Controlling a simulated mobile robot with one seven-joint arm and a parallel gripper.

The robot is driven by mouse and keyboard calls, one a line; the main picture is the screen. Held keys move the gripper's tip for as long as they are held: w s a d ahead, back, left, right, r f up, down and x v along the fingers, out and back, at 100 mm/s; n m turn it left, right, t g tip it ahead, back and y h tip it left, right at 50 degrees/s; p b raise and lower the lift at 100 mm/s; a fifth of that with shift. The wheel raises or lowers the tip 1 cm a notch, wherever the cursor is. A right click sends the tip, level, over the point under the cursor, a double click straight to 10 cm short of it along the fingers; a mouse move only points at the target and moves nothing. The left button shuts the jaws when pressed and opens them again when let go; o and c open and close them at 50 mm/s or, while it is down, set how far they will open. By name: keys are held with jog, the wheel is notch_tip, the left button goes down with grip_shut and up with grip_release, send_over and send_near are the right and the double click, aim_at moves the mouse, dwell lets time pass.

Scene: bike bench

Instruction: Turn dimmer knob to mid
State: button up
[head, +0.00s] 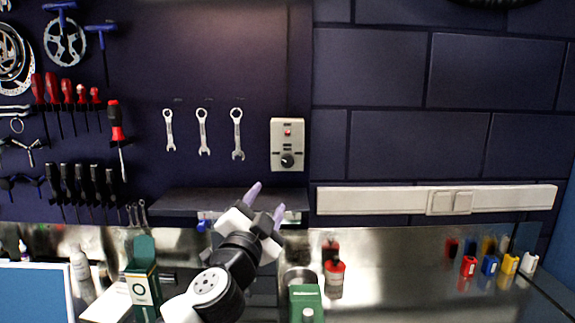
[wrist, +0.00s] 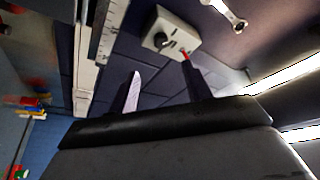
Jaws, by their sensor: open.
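The dimmer is a pale wall box (head: 287,133) on the dark wall, right of the hanging wrenches. A black round knob (head: 287,160) is on its lower part, and a small red button or light (head: 287,133) is above it. The wrist view shows the same box tilted, with the knob (wrist: 161,40) beyond my fingers. My gripper (head: 266,202) is open and empty, its two fingers pointing up, below and left of the box. It is apart from the knob. The knob's pointer is too small to read.
A dark shelf (head: 225,201) runs under the wrenches (head: 203,132), close behind my gripper. A white trunking strip (head: 390,200) with switches lies right.

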aim_at(287, 163)
jog(key=p+x, duration=0.1)
jog(key=x, duration=0.3)
jog(key=p+x, duration=0.2)
jog(key=x, duration=0.2)
jog(key=p+x, duration=0.2)
jog(key=x, duration=0.2)
jog(key=shift+s+r, duration=0.1)
jog(key=shift+r, duration=0.25)
jog(key=shift+w+d, duration=0.2)
jog(key=shift+w, duration=0.25)
jog(key=c, duration=1)
